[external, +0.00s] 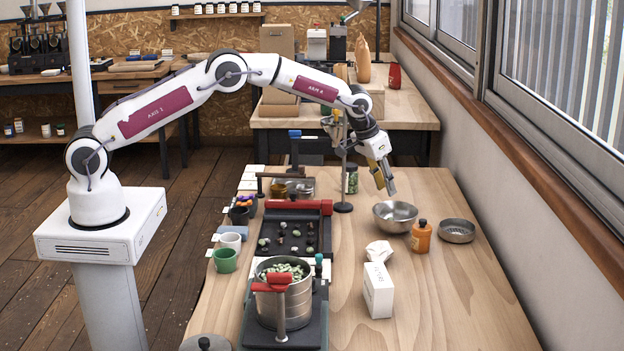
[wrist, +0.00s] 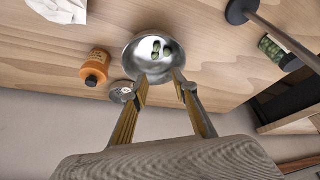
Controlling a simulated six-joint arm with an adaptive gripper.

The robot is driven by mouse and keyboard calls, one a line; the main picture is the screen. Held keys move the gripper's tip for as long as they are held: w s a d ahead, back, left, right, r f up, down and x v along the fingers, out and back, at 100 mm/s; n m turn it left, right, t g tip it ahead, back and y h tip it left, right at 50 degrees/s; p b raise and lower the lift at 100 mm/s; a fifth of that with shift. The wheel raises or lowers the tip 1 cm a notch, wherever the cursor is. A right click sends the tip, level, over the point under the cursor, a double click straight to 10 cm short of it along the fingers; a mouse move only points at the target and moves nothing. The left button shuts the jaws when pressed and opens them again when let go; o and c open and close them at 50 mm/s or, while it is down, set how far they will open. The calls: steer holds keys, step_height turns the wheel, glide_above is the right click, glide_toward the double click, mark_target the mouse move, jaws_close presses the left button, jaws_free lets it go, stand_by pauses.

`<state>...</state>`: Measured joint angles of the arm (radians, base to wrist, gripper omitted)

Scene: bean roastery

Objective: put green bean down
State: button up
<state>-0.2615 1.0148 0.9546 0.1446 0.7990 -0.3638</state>
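Green beans (wrist: 156,48) lie inside a shiny metal bowl (wrist: 128,58), which also stands on the table in the external view (external: 395,217). Two or three beans show there, close together. My gripper (wrist: 162,76) is open, with a clear gap between its fingers and nothing visible held in it. In the external view my gripper (external: 385,190) points down just above the bowl's far left side. More green beans (external: 285,271) fill a metal pot (external: 284,308), and several lie on a black tray (external: 290,247).
An orange bottle (external: 421,236) and a perforated metal dish (external: 457,231) stand right of the bowl. A white box (external: 378,290) and crumpled paper (external: 379,251) are in front. A stand (external: 342,207) rises left of my gripper. The table's front right is clear.

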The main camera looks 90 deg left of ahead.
steer(key=shift+v, duration=1.3)
steer(key=shift+r, duration=0.1)
steer(key=s+d+r+m+t, duration=0.1)
steer(key=s+d+r, duration=0.6)
steer(key=s+r, duration=0.35)
steer(key=s+d+r+m, duration=0.2)
steer(key=s+d+r, duration=0.4)
steer(key=s+r, duration=0.45)
steer(key=s+d+r+m+h, duration=0.1)
steer(key=s+d+r, duration=0.15)
steer(key=s, duration=0.45)
steer(key=s+d+r, duration=0.1)
steer(key=s+d, duration=0.2)
steer(key=s, duration=0.5)
steer(key=s+d+f+m, duration=0.1)
steer(key=s+d+f, duration=0.1)
steer(key=s, duration=0.5)
steer(key=s+d+f+m+h, duration=0.1)
steer(key=s+f, duration=0.1)
steer(key=s, duration=0.6)
steer(key=shift+d+f+t, duration=0.35)
steer(key=shift+f+t, duration=0.05)
